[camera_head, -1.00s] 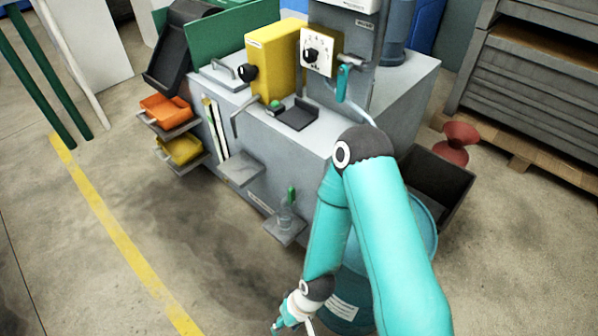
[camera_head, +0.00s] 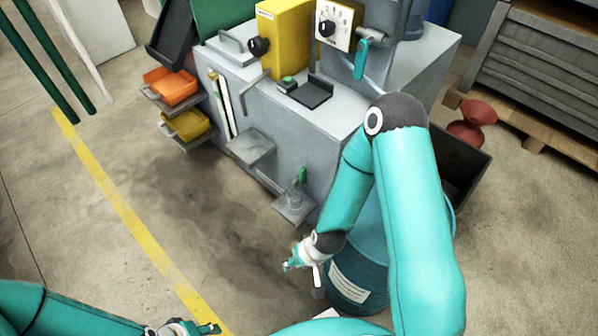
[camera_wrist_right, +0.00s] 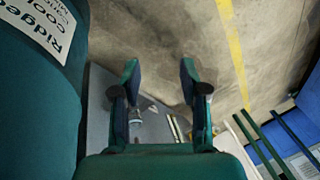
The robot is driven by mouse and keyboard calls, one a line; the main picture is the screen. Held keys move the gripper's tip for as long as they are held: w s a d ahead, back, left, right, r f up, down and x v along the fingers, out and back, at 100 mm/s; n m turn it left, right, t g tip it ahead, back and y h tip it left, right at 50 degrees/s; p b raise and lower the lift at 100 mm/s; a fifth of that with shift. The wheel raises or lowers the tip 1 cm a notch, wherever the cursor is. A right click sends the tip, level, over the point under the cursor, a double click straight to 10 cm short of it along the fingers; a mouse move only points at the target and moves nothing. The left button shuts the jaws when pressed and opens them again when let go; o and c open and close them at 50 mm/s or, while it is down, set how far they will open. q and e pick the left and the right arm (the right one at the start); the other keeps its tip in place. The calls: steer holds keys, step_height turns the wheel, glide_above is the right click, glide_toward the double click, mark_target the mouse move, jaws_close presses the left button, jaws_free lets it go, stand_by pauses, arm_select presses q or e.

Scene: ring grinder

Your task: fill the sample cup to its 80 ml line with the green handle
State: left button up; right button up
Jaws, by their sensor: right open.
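The clear sample cup (camera_head: 294,199) stands on a small grey shelf (camera_head: 287,213) low on the machine's front. The small green handle (camera_head: 303,175) is just above the cup. The fill line and any liquid are too small to make out. My right gripper (camera_head: 288,265) is open and empty, below and in front of the shelf, apart from the cup and handle. In the right wrist view its two fingers (camera_wrist_right: 160,72) are spread over bare floor. My left gripper (camera_head: 214,328) is at the bottom edge; its fingers are too small to judge.
A teal drum (camera_head: 355,270) with a white label stands close beside my right forearm; its label (camera_wrist_right: 40,22) shows in the right wrist view. Another grey shelf (camera_head: 250,146) juts out left of the cup. Orange (camera_head: 172,88) and yellow (camera_head: 188,124) bins are farther left. The floor in front is clear.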

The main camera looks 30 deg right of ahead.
steer(key=w+d+r+m+t+h, duration=0.1)
steer(key=w+d+m+t+h, duration=0.3)
steer(key=w, duration=0.7)
steer(key=m+g+h+b, duration=0.3)
steer(key=m+g+b, duration=0.15)
steer(key=m, duration=0.25)
glide_toward(303, 171)
steer(key=shift+g, duration=0.25)
steer(key=b+x, duration=0.1)
steer(key=x, duration=0.2)
steer(key=b+x, duration=0.2)
steer(key=x, duration=0.2)
steer(key=b+x, duration=0.2)
steer(key=x, duration=0.1)
steer(key=shift+w+d, duration=0.1)
steer(key=shift+w, duration=0.25)
steer(key=shift+f, duration=0.1)
jaws_close()
